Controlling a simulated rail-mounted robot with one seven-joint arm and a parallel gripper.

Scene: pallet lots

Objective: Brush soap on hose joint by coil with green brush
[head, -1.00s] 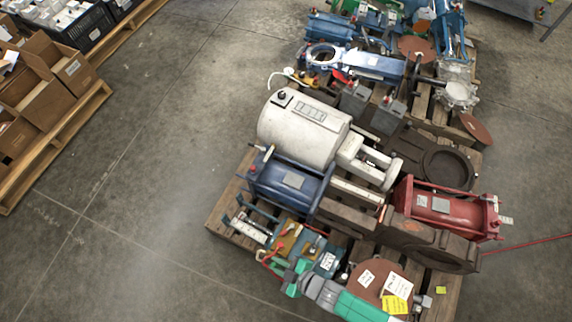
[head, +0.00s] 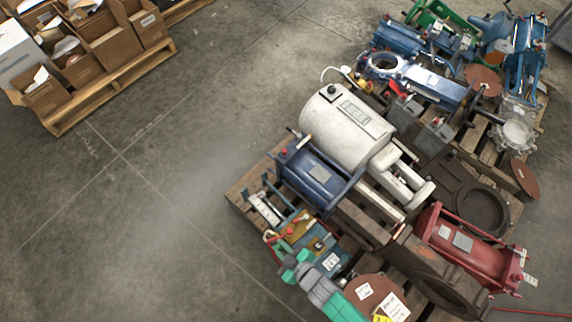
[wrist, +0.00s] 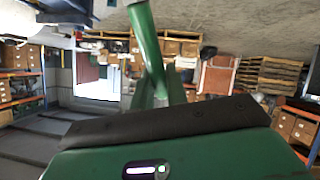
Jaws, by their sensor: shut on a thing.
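In the wrist view a green brush handle (wrist: 147,45) rises from my gripper (wrist: 163,101), which is shut on it. The dark edge and green body of the gripper fill the bottom of that view. I cannot make out the hose joint or the coil in either view. A thin red line, perhaps a hose (head: 535,312), runs along the floor at the lower right of the head view.
A pallet (head: 243,192) crowded with machine parts fills the right, including a white tank (head: 345,135), a blue cylinder unit (head: 318,180) and a red one (head: 470,245). A pallet of cardboard boxes (head: 125,45) is upper left. The concrete floor between them is clear.

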